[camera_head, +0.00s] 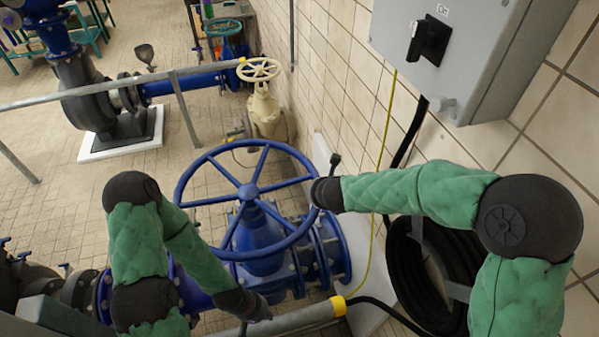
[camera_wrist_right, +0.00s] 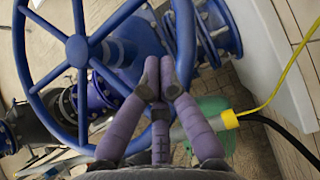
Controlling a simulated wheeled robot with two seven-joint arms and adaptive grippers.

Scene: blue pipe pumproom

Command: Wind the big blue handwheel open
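The big blue handwheel (camera_head: 188,177) lies tilted above a blue valve body (camera_head: 262,238) in the middle of the head view. It also fills the left of the right wrist view (camera_wrist_right: 32,82). In the head view the right wrist meets the right side of the rim, and the fingers are hidden. My left gripper (camera_head: 254,306) is low, below the near rim; its fingers are too dark to read.
A grey switch box (camera_head: 480,50) hangs on the tiled wall at right. A black hose coil (camera_head: 405,270) is below it. A grey rail with a yellow band (camera_head: 338,305) runs in front. A cream valve wheel (camera_head: 259,69) stands behind. Open floor lies at left.

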